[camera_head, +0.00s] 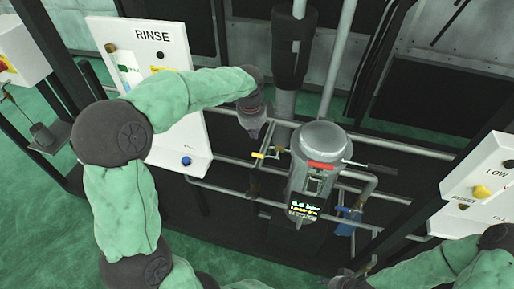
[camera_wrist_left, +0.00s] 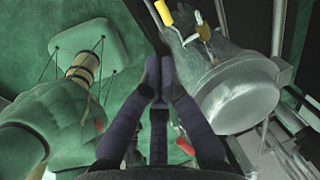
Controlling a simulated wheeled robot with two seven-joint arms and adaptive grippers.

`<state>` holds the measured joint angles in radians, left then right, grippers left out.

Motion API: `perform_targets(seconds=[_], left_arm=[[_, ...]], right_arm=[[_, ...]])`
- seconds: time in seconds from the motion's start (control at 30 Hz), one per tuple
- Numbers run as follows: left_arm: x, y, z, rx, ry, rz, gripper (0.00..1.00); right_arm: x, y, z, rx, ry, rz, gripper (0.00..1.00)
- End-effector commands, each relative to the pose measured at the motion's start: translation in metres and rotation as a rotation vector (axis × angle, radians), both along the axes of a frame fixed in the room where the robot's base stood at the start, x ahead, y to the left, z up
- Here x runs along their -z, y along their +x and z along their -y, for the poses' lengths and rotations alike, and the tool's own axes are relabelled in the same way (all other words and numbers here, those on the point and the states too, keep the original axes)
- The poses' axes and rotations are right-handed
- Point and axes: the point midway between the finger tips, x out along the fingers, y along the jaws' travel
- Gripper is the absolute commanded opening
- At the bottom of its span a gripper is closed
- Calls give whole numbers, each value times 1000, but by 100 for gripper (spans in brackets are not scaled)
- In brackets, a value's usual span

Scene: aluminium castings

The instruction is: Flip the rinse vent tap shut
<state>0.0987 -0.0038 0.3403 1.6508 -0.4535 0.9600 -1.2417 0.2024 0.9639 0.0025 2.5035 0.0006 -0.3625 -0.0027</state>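A small tap with a yellow handle (camera_head: 259,155) sits on the pipework just left of a grey metal canister (camera_head: 322,140). I cannot tell for certain which is the rinse vent tap. My left gripper (camera_head: 254,134) points down just above and left of the yellow handle, apparently apart from it. In the wrist view its fingertips (camera_wrist_left: 158,72) are together with nothing visible between them. My right gripper (camera_head: 350,277) is small and partly hidden at the bottom.
A white RINSE panel (camera_head: 180,135) stands behind my left arm. Another white panel (camera_head: 480,185) stands at the right edge.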

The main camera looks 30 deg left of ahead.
Motion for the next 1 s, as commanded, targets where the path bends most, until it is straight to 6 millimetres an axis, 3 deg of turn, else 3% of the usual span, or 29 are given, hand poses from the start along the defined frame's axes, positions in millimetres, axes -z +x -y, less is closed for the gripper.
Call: perform_targets(seconds=[0.17,0.7,1.0], left_arm=[[21,3,-1,0,0,-4,0],[115,21,-5,-1,-1,-2,0],[136,26,-6,-1,-1,0,0]], right_arm=[[6,0,0,0,0,0,40],[33,0,0,0,0,0,40],[38,0,0,0,0,0,40]])
